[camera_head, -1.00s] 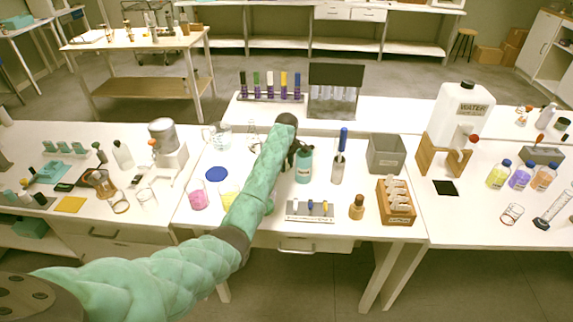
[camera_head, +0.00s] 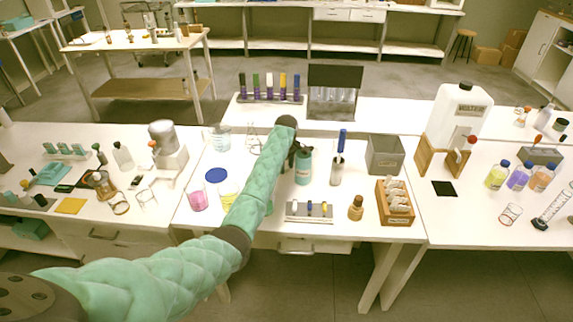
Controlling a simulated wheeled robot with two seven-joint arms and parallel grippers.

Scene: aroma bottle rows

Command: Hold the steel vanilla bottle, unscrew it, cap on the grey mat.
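My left arm reaches in from the lower left across the middle bench. Its small dark gripper (camera_head: 293,155) is at the left side of a teal bottle (camera_head: 303,168) with a pale label and dark top, which stands upright. The fingers are too small and too hidden by my wrist to show whether they are closed on it. I cannot read the label or tell that this is the steel vanilla bottle. No grey mat is clearly seen. My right gripper is not in view.
A small rack of pegs (camera_head: 309,211) and a brown bottle (camera_head: 356,208) stand in front. A wooden vial box (camera_head: 396,203) and a grey bin (camera_head: 385,154) are at right. Beakers of pink liquid (camera_head: 197,200) and yellow liquid (camera_head: 228,194) stand left of my arm.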

